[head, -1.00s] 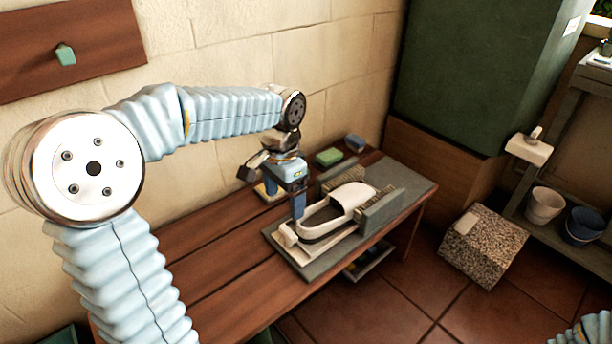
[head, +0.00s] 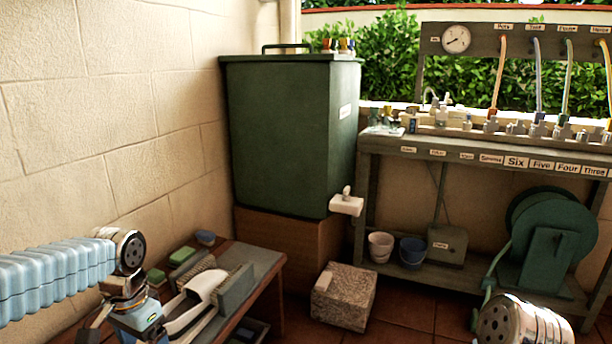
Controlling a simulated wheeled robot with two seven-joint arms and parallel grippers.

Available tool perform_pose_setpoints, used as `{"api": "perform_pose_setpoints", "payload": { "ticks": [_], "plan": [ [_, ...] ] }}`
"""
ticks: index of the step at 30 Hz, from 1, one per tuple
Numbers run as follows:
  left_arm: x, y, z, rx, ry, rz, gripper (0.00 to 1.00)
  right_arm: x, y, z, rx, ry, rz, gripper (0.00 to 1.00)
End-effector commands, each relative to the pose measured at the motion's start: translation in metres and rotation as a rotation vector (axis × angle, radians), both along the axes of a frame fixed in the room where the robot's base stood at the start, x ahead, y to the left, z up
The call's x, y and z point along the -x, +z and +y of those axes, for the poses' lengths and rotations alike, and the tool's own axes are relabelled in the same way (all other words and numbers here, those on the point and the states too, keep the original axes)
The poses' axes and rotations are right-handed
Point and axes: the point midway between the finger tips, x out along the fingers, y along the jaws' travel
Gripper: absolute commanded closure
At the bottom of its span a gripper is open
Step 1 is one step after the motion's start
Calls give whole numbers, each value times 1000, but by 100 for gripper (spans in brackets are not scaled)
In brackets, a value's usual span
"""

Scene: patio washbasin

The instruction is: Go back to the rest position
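My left arm comes in from the left, low in the head view. A rounded metal joint of my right arm shows at the bottom right. My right gripper is outside the picture.
Green and blue blocks (head: 182,256) lie by the wall. A green tank (head: 290,135) stands behind on a wooden base. A speckled stone block (head: 343,296) and two pots (head: 381,246) are right of the bench. A hose reel (head: 548,250) stands at the right.

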Motion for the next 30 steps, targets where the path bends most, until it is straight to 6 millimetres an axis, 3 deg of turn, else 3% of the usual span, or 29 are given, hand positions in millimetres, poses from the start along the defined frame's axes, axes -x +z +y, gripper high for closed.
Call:
{"api": "perform_pose_setpoints", "payload": {
  "ticks": [11, 17, 20, 23, 27, 30],
  "plan": [
    [-17, -59, -30, 54, 11, -3, 15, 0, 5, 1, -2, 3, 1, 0],
    [-21, -117, -60, 115, 43, -2, 15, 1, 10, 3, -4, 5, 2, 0],
    [-17, -157, -80, 160, 79, 1, 15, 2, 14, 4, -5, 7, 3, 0],
    [-2, -206, -105, 219, 141, 11, 15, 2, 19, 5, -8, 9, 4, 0],
    [46, -282, -145, 308, 300, 33, 15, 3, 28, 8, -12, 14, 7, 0],
    [82, -314, -164, 343, 419, 39, 15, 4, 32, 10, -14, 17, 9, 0]
  ]
}}
